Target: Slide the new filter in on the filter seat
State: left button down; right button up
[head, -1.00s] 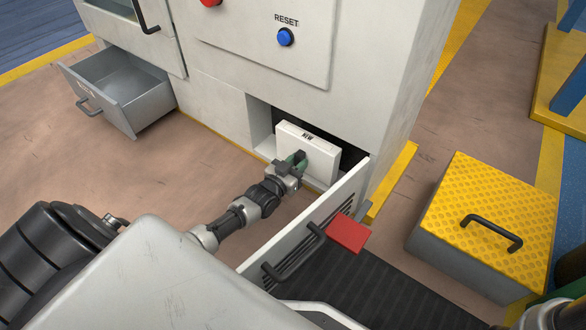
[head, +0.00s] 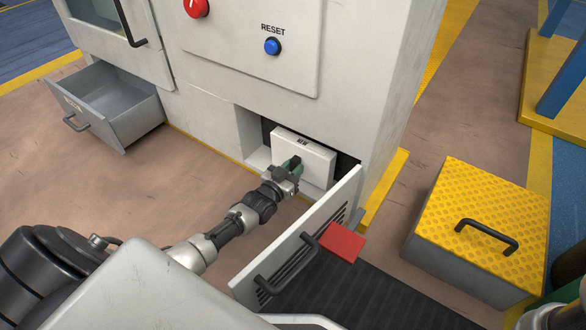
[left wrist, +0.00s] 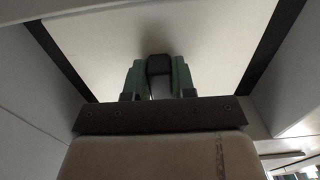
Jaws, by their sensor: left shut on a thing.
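The new filter (head: 306,153) is a white block marked NEW on its top edge. It stands upright in the low opening of the grey cabinet, in front of the dark recess that is the filter seat (head: 344,163). My left gripper (head: 291,165) is shut on a dark tab on the filter's front face. In the left wrist view the filter's pale face (left wrist: 215,50) fills the middle, with the green-tipped jaws (left wrist: 158,68) closed on the black tab. Dark gaps show along its sides. The back of the seat is hidden. My right gripper is not in view.
A drawer (head: 112,105) is open at left. A yellow-topped step box (head: 482,220) stands right. Floor in front of the drawer is clear.

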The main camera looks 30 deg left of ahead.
pick_arm(q)
jog(key=shift+f+b, duration=0.4)
jog(key=shift+f, duration=0.1)
jog(key=c, duration=0.8)
grip_release()
jog(key=shift+c, duration=0.2)
jog(key=s+p, duration=0.4)
jog(key=s, duration=0.2)
jog(key=shift+a, duration=0.2)
